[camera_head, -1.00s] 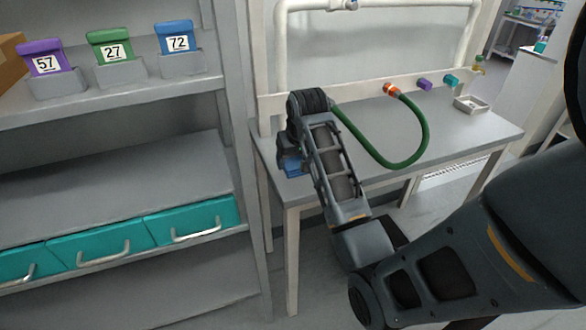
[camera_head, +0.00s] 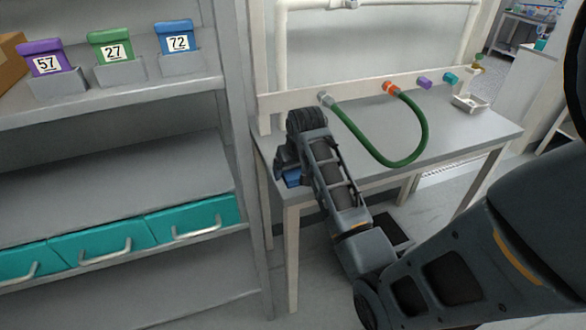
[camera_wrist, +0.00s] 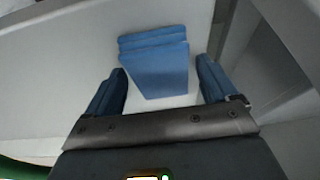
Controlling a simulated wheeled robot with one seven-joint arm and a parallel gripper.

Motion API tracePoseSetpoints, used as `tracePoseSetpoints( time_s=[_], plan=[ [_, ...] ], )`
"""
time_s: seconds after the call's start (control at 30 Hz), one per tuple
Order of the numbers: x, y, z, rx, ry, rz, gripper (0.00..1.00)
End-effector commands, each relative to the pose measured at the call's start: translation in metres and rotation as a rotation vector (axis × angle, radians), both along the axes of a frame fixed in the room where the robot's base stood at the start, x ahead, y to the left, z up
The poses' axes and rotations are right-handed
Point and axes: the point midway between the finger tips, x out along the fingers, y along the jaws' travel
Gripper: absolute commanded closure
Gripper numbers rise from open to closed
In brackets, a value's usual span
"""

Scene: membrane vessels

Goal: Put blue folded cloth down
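The blue folded cloth (camera_wrist: 154,68) lies flat in layers on the pale table top in the wrist view, close to the table's edge. My gripper (camera_wrist: 160,75) is open, with one blue finger on each side of the cloth. A narrow gap shows between the cloth and each finger. In the camera_head view my gripper (camera_head: 287,168) is over the table's near left corner. A blue patch shows under it there, and I cannot tell cloth from finger in it.
The grey table (camera_head: 450,125) has free room at its middle and right. A green hose (camera_head: 424,140) loops over it from the back rail. A small white dish (camera_head: 469,104) stands at the right. A shelf unit with teal drawers (camera_head: 103,240) stands left.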

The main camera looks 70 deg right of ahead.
Motion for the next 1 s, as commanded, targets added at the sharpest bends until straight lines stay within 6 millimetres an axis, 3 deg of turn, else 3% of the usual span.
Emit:
tracePoseSetpoints(
  time_s=[0.37,0.8,1.0],
  plan=[
    [-0.001,0.001,0.006,-0.002,-0.001,0.0,0.09],
    [-0.02,0.024,0.08,-0.003,-0.003,0.001,0.09],
    [-0.027,0.032,0.106,-0.002,-0.002,0.001,0.09]
  ],
)
